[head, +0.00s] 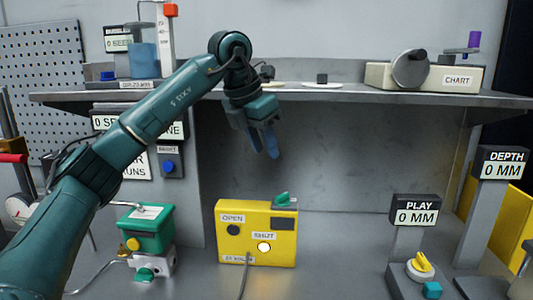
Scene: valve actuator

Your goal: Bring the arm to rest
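My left arm (150,120) comes in from the lower left and bends down at its wrist in front of the shelf. My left gripper (263,142) hangs fingers down below the shelf's front edge, above and behind the yellow control box (228,254) in the picture. Both blue fingers show close together with nothing seen between them. Whether they are shut cannot be told. The yellow box carries OPEN and SHUT buttons, and the SHUT button (264,247) is white. The green valve actuator (147,232) stands to its left on a grey valve body. My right gripper is out of view.
A grey shelf (340,93) runs across behind my wrist, with a CHART recorder (425,77) at its right. PLAY (415,211) and DEPTH (502,165) displays, both reading 0 MM, stand at right. The bench between the yellow box and the PLAY stand is clear.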

